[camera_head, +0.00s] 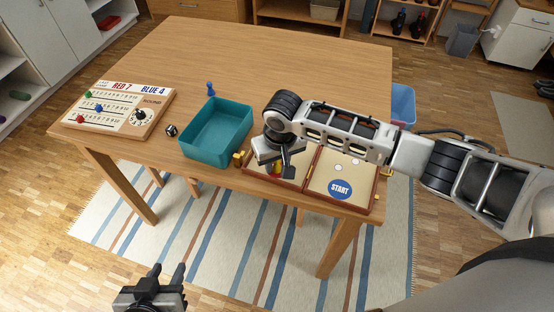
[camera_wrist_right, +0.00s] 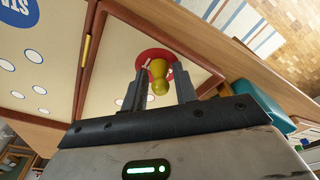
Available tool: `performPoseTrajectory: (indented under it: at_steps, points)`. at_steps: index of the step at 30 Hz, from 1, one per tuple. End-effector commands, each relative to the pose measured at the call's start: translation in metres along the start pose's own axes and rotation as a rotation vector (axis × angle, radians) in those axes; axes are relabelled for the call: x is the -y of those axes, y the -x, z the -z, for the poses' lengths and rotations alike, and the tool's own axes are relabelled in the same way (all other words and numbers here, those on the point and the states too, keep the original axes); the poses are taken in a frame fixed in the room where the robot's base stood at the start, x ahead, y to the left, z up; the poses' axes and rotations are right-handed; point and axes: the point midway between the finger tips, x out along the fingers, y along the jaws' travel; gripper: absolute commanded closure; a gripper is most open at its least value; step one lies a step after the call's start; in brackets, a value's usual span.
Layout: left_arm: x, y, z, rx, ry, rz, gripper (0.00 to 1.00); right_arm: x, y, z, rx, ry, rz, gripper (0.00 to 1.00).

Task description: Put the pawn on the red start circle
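A yellow pawn (camera_wrist_right: 158,72) is on the red start circle (camera_wrist_right: 154,60) of the folding board in the right wrist view. My right gripper (camera_wrist_right: 159,92) is around the pawn, its fingers on either side with a small gap showing, so it looks open. In the head view, this gripper (camera_head: 288,168) points down over the board's left half, where the pawn (camera_head: 277,169) is mostly hidden and the red circle is covered. My left gripper (camera_head: 168,272) is open and empty, low in front of the table and away from the board.
The board's right half (camera_head: 359,170) has a blue START circle (camera_head: 340,189). A teal bin (camera_head: 217,133) stands left of the board, with a blue pawn (camera_head: 210,89) behind it. A die (camera_head: 171,130) and a scoreboard (camera_head: 120,108) are further left. The table's back is clear.

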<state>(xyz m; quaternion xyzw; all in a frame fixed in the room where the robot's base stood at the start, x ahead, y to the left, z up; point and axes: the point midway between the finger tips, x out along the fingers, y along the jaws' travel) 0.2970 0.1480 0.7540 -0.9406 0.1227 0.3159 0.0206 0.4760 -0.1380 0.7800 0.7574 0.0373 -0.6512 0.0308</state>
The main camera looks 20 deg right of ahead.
Motion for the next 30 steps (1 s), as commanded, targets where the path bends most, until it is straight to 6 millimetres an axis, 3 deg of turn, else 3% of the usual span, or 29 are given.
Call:
performPoseTrajectory:
  at_steps: [9, 13, 24, 30]
  points:
    - [0.0, -0.002, 0.002, -0.004, -0.002, 0.0, 0.64, 0.0, 0.001, 0.0, 0.0, 0.0, 0.0, 0.59]
    - [0.001, -0.002, 0.003, -0.005, -0.003, 0.001, 0.64, 0.001, 0.01, 0.001, -0.003, 0.001, 0.002, 0.59]
    - [0.002, 0.001, 0.006, 0.0, -0.005, 0.003, 0.64, 0.0, 0.085, 0.002, -0.004, 0.0, 0.002, 0.59]
    - [0.002, 0.002, 0.006, 0.001, -0.005, 0.005, 0.64, 0.0, 0.114, 0.001, -0.002, 0.0, 0.001, 0.59]
